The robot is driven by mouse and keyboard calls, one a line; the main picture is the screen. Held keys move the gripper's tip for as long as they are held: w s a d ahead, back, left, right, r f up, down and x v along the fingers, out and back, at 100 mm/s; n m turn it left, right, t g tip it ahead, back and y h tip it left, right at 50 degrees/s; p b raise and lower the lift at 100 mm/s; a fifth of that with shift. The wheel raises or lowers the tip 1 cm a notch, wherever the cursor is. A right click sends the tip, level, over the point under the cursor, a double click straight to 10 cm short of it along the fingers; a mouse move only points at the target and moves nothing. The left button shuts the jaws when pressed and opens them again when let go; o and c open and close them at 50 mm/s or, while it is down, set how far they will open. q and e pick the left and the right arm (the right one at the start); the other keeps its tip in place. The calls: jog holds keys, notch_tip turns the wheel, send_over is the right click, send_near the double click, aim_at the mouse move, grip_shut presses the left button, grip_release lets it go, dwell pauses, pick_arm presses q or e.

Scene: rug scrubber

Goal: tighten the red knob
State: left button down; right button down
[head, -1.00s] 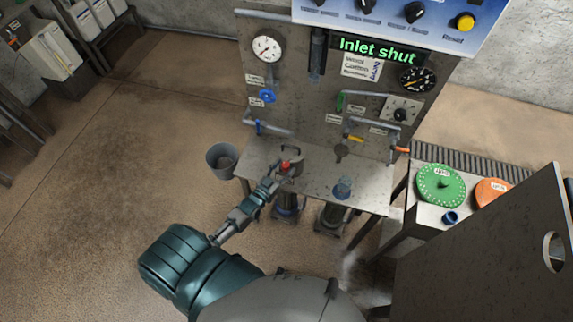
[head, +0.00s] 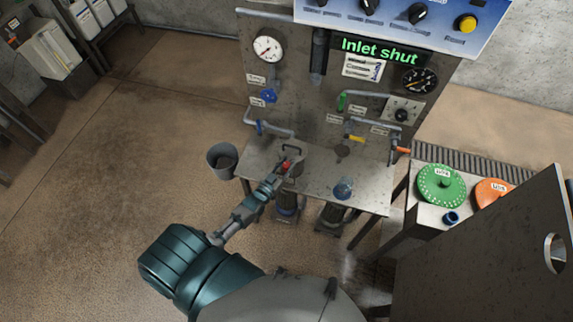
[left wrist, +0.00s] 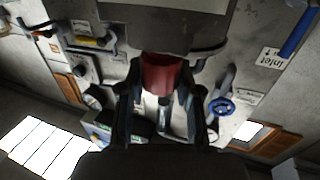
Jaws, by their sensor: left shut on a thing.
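The red knob (head: 286,164) sits on top of a canister assembly at the left part of the metal bench. My left gripper (head: 283,168) reaches it from the lower left and is shut on it. In the left wrist view the red knob (left wrist: 162,74) lies between the two dark fingertips of the left gripper (left wrist: 162,90), one on each side. The fingers hide part of the knob in the head view. I cannot tell how tight it is. My right gripper is not in view.
A grey bucket (head: 222,158) stands left of the bench (head: 330,165). A blue-topped canister (head: 343,188) is right of the knob. Green (head: 441,186) and orange discs lie at right.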

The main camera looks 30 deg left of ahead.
pick_arm(q)
jog(key=shift+r+n+y+p, duration=0.2)
jog(key=shift+n+y+p, duration=0.65)
jog(key=shift+y, duration=0.25)
jog(key=shift+d+n+y+p, duration=0.1)
jog(key=shift+n+y+p, duration=0.55)
jog(key=shift+y, duration=0.45)
jog(key=n+g+y, duration=0.1)
jog(key=n+y, duration=0.1)
jog(key=y, duration=0.1)
jog(key=shift+f+p, duration=0.1)
jog(key=shift+p, duration=0.2)
jog(key=shift+n+g+y, duration=0.9)
jog(key=shift+n+y, duration=0.2)
jog(key=shift+y, duration=0.6)
jog(key=c, duration=0.8)
grip_release()
jog(key=shift+o, duration=0.2)
